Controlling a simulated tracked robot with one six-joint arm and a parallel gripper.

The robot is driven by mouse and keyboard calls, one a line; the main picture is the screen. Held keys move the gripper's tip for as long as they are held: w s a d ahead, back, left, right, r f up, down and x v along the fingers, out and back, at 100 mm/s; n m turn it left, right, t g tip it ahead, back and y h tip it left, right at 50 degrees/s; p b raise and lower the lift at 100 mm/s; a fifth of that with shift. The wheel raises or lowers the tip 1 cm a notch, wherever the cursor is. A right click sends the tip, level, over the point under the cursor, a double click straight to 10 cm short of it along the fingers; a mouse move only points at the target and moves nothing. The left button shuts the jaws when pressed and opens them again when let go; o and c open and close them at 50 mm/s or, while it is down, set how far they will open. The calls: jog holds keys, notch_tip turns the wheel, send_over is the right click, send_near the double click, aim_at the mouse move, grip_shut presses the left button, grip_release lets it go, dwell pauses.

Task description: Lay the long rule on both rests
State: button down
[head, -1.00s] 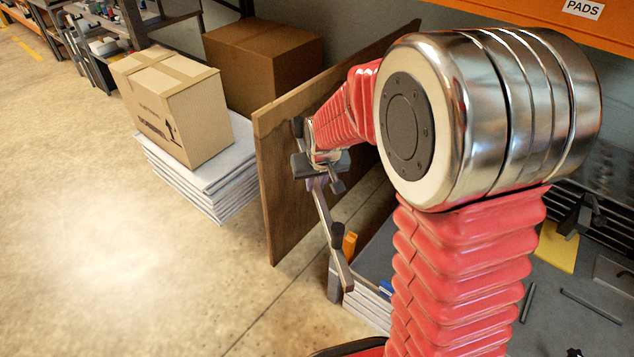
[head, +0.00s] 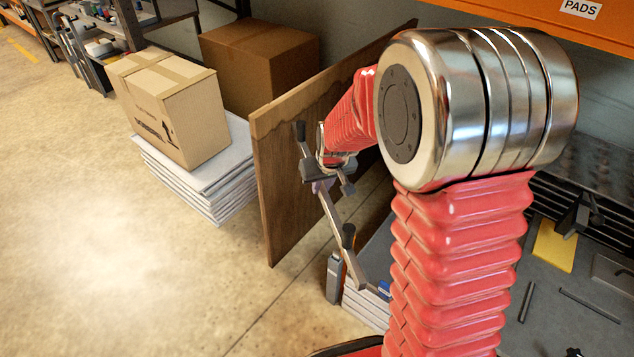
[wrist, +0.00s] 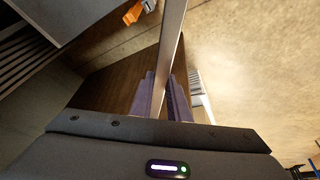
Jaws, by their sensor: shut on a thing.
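The long rule (head: 332,217) is a thin grey metal bar, slanting down to the right in the head view. My gripper (head: 321,186) is shut on it near its upper part and holds it raised in front of a brown board. In the wrist view the rule (wrist: 172,45) runs between the two purple fingers of my gripper (wrist: 164,97) and out of the top edge. A dark knob (head: 348,236) shows against its lower length. I cannot clearly pick out either rest; my arm covers part of the bench.
The upright brown board (head: 272,190) stands close behind my gripper. A grey post (head: 334,278) and a white stack (head: 363,305) are below the rule. A grey bench surface (head: 545,310) lies right, with a yellow pad (head: 555,246). Open floor (head: 100,270) is at left.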

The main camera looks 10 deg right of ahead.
jog(key=s+d+f+n+y, duration=0.15)
jog(key=d+f+n, duration=0.25)
jog(key=d+f, duration=1.2)
jog(key=s+d+f+n, duration=0.1)
jog(key=s+d+f, duration=0.4)
jog(key=d+f, duration=0.2)
jog(key=s+d+f+n+y, duration=0.1)
jog(key=s+d+f, duration=0.4)
jog(key=f, duration=0.5)
jog(key=shift+d+f+n+g, duration=0.4)
jog(key=shift+d+n, duration=0.2)
jog(key=shift+d, duration=0.4)
jog(key=shift+f, duration=0.15)
notch_tip(320, 180, down, 7)
dwell(0.6)
jog(key=shift+f, duration=0.15)
dwell(0.6)
